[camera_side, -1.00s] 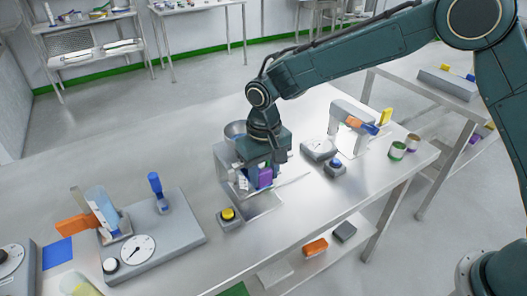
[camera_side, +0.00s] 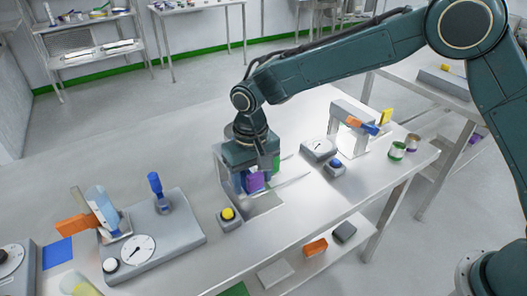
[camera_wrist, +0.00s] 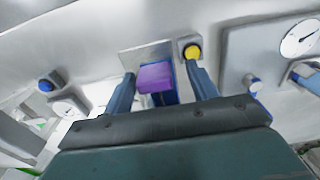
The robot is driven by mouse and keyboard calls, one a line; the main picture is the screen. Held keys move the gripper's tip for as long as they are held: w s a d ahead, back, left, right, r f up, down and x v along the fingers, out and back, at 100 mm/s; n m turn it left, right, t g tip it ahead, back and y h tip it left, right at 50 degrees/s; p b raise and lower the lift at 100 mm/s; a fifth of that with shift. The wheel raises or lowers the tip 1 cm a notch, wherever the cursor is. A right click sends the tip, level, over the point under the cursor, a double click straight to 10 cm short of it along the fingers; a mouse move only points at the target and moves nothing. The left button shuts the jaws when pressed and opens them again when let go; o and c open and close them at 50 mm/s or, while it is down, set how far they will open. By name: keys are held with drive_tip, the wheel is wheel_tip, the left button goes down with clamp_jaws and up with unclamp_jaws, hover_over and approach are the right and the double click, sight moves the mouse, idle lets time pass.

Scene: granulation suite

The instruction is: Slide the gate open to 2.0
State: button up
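The gate's handle looks to be the purple block (camera_side: 255,182), low in the front of the grey hopper stand on the bench. In the wrist view the purple block (camera_wrist: 155,78) sits between the two blue fingers of my gripper (camera_wrist: 162,88), with a blue part below it. The fingers are apart. The left finger is very close to the block; I cannot tell if it touches. A clear gap shows on the right. In the side view my gripper (camera_side: 255,178) points down and hides much of the stand. No readable opening scale shows.
A yellow button box (camera_side: 228,214) stands close by on the left. A blue button box (camera_side: 335,166) and a dial box (camera_side: 319,149) stand to the right. A gauge base with a blue lever (camera_side: 156,186) is further left.

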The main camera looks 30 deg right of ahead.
sight(255, 175)
drive_tip(key=shift+r, duration=0.1)
wheel_tip(255, 175, up, 14)
idle(0.9)
drive_tip(key=shift+d, duration=0.1)
drive_tip(key=s+d+r+t, duration=0.1)
drive_tip(key=s+d+r, duration=0.45)
drive_tip(key=d, duration=0.25)
drive_tip(key=s+d+r+t, duration=0.2)
drive_tip(key=s+d+r, duration=0.2)
drive_tip(key=s+d, duration=0.3)
drive_tip(key=s+d+f+t, duration=0.1)
drive_tip(key=s+d+f, duration=0.1)
drive_tip(key=s+d, duration=0.3)
drive_tip(key=s+d+f+t, duration=0.1)
drive_tip(key=s+d, duration=0.4)
drive_tip(key=s, duration=0.5)
drive_tip(key=shift+s+d+f+t, duration=0.2)
drive_tip(key=shift+s+f+t, duration=0.15)
drive_tip(key=shift+f, duration=0.55)
